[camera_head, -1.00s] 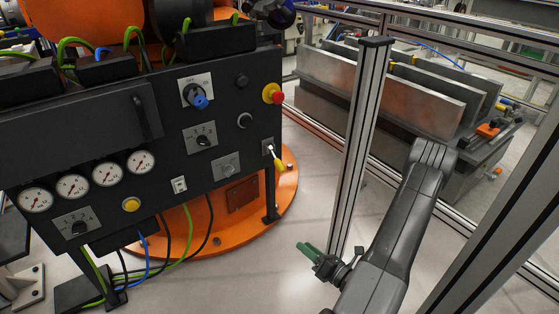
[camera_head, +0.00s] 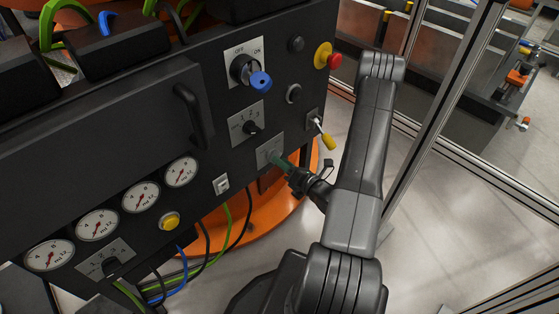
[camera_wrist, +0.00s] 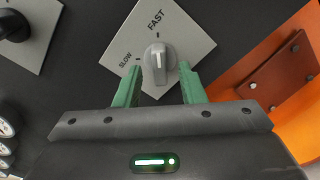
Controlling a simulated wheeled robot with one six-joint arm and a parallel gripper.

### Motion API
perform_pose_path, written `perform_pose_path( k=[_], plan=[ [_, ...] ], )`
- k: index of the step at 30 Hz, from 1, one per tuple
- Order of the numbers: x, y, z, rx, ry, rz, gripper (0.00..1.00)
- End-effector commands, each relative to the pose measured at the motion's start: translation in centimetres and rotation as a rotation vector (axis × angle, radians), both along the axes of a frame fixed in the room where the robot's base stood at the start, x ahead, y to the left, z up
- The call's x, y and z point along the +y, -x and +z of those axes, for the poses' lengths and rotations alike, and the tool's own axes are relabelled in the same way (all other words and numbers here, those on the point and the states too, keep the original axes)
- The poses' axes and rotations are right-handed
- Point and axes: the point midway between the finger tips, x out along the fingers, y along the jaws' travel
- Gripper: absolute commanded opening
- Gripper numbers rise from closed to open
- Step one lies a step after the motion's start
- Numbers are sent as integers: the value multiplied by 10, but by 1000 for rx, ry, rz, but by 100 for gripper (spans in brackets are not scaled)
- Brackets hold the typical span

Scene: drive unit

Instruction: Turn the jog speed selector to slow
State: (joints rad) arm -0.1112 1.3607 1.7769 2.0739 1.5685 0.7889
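The jog speed selector is a grey knob (camera_wrist: 159,60) on a light plate lettered SLOW and FAST, seen in the wrist view. Its ridge runs up and down in the picture, its upper end toward the FAST lettering; SLOW lies to the left. My gripper (camera_wrist: 163,84) is open, its green fingers on either side of the knob's lower part in the picture. I cannot tell whether they touch it. In the head view my gripper (camera_head: 279,162) is at the selector plate (camera_head: 270,147) and hides the knob.
Around it on the black panel are a numbered selector (camera_head: 250,127), a yellow-tipped toggle (camera_head: 325,138), a blue-handled switch (camera_head: 258,80), a red stop button (camera_head: 334,61), a white rocker (camera_head: 221,185) and several gauges. A metal fence post (camera_head: 450,95) stands to the right.

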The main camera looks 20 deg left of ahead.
Motion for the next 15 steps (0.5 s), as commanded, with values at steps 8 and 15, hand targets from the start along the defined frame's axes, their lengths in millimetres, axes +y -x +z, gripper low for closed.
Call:
perform_pose_path(
  k=[8,15],
  plan=[
    [18,-7,0,0,-1,-1,36],
    [18,-8,0,0,-1,-1,36]
  ],
)
